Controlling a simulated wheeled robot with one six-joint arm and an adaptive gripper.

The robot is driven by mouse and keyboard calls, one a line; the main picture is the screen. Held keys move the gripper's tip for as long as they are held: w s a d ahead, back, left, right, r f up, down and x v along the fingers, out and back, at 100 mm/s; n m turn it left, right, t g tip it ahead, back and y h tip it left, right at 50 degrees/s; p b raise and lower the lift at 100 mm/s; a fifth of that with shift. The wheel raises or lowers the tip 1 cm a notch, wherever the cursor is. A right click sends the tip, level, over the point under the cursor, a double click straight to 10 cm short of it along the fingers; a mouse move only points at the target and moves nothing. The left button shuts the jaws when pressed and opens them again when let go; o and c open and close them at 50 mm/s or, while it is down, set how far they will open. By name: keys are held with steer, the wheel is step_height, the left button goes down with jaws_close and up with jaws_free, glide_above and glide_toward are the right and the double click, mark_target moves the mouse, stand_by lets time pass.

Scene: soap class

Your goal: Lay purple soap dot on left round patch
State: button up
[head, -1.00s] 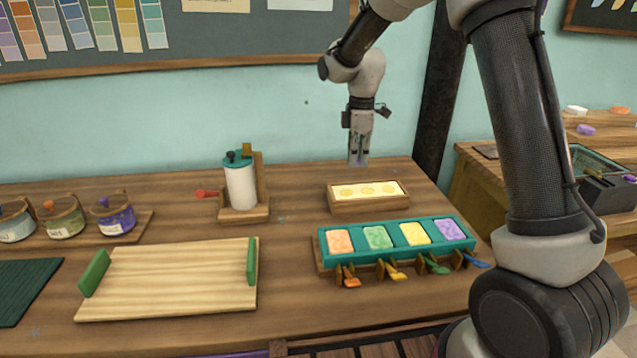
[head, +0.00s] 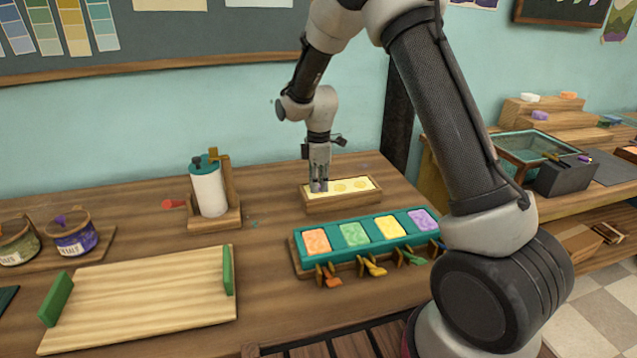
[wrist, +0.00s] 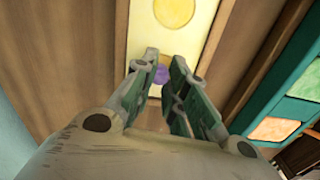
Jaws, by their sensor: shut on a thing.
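The purple soap dot (wrist: 162,74) shows between my fingertips in the wrist view. My gripper (head: 319,187) is shut on it, pointing down at the left end of the wooden-framed cream bar (head: 345,201). The left round patch (wrist: 155,90) lies under the dot and is mostly hidden by the fingers. I cannot tell whether the dot touches it. The middle patch (head: 341,187) and right patch (head: 361,184) show bare yellow; the middle one also shows in the wrist view (wrist: 174,10).
A teal tray (head: 374,237) of orange, green, yellow and purple blocks stands in front of the bar, with coloured scoops along its front. A white dispenser (head: 209,194) stands to the left. A wooden board (head: 140,290) with green ends lies at front left.

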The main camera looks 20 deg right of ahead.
steer(key=o, duration=0.6)
steer(key=shift+f, duration=0.1)
step_height(320, 180, up, 12)
steer(key=shift+s+r, duration=0.15)
steer(key=shift+r, duration=0.1)
steer(key=s+d+r+m+t, duration=0.1)
steer(key=s+d+r+m, duration=0.45)
steer(key=s+r, duration=0.35)
steer(key=s+d+r+m+t, duration=0.1)
steer(key=s+d+m, duration=0.2)
steer(key=s, duration=0.5)
steer(key=s+d+r+m+t, duration=0.1)
steer(key=s+d+m, duration=0.2)
steer(key=s, duration=0.5)
steer(key=s+d+r+m+t, duration=0.1)
steer(key=s+d+m, duration=0.2)
steer(key=s+m, duration=0.2)
steer(key=shift+s+d, duration=0.2)
steer(key=shift+s, duration=1.7)
